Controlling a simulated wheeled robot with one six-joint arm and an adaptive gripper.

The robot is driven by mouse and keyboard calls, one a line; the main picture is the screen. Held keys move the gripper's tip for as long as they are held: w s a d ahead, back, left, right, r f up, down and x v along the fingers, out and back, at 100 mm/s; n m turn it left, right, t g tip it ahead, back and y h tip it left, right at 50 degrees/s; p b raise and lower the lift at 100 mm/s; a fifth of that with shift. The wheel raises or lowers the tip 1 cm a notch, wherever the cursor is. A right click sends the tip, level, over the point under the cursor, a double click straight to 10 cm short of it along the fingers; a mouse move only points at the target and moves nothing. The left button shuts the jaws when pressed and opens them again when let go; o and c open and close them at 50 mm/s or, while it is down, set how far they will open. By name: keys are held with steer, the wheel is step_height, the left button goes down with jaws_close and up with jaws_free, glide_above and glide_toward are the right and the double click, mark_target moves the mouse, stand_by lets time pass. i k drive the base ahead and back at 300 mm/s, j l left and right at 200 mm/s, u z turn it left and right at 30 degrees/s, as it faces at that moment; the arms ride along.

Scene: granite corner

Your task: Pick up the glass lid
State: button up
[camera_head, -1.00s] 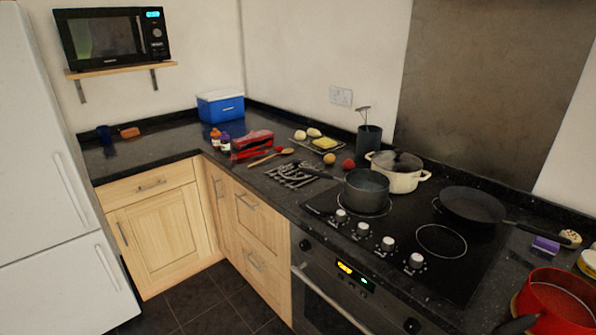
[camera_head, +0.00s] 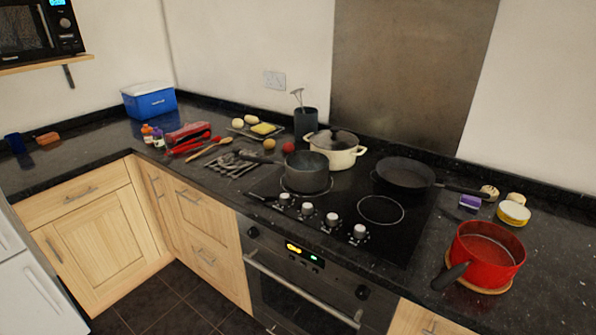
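The glass lid (camera_head: 335,139) is dark and see-through. It sits on the cream two-handled pot (camera_head: 338,158), which stands at the back left of the black hob. My gripper is not in this view, so its state and its distance from the lid do not show.
A grey saucepan (camera_head: 307,172) stands just in front and left of the cream pot. A black frying pan (camera_head: 405,173) is to its right, and a utensil holder (camera_head: 306,122) is behind left. A red pot (camera_head: 485,255) stands at right. The floor (camera_head: 170,300) before the cupboards is clear.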

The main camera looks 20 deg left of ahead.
mark_target(230, 159)
steer(key=j+u, duration=0.1)
steer(key=j, duration=0.35)
steer(key=i+j+u, duration=0.15)
steer(key=j, duration=0.3)
steer(key=j+u, duration=0.1)
steer(key=j, duration=0.3)
steer(key=i+j+u, duration=0.15)
steer(key=j, duration=0.3)
steer(key=j+u, duration=0.1)
steer(key=j, duration=0.3)
steer(key=i, duration=0.05)
